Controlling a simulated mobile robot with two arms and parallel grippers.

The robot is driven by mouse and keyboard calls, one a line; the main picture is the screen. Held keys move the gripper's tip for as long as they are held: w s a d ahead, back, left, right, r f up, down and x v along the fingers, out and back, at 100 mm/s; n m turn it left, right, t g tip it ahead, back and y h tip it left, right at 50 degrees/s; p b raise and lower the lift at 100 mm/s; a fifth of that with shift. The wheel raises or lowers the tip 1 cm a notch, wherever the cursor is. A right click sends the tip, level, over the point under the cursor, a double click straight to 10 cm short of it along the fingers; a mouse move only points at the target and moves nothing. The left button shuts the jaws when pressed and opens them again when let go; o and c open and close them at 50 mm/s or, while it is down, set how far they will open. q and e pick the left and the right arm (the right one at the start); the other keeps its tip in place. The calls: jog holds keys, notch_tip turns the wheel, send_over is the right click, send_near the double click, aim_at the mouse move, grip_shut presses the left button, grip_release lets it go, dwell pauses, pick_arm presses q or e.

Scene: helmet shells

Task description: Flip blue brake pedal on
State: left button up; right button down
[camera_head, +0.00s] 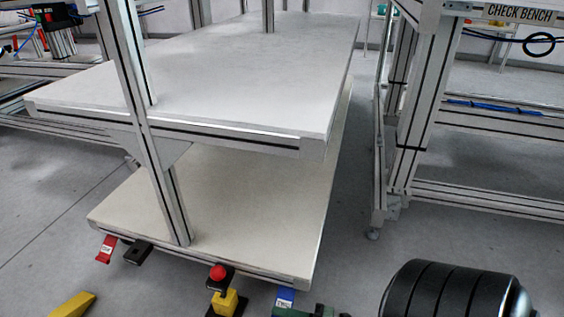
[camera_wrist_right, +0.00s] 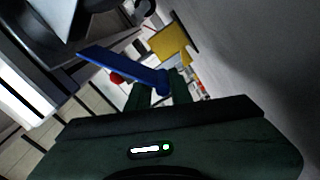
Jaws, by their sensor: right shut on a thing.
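The blue brake pedal (camera_head: 285,297) sits at the low front right corner of the cart's lower shelf, near the floor. In the right wrist view the blue pedal (camera_wrist_right: 122,69) is a flat blue bar running slantwise, with its right end at my fingertips. My right gripper (camera_wrist_right: 163,86) is shut on that end.
The cart has a bare upper shelf (camera_head: 230,75) and lower shelf (camera_head: 240,180). A red pedal (camera_head: 106,249), a black pedal (camera_head: 138,254) and a red button (camera_head: 218,271) above a yellow block (camera_head: 224,303) line its front edge. A check bench frame (camera_head: 411,130) stands right, across open floor.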

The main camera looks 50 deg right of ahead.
jog(key=shift+d+f, duration=0.15)
jog(key=shift+d, duration=0.25)
jog(key=c, duration=1.2)
grip_release()
jog(key=shift+c, duration=0.2)
jog(key=shift+a, duration=0.1)
jog(key=shift+s, duration=0.15)
jog(key=p+v, duration=0.2)
jog(key=v, duration=0.4)
jog(key=shift+s, duration=0.15)
jog(key=shift+s+d, duration=0.45)
jog(key=shift+s, duration=0.05)
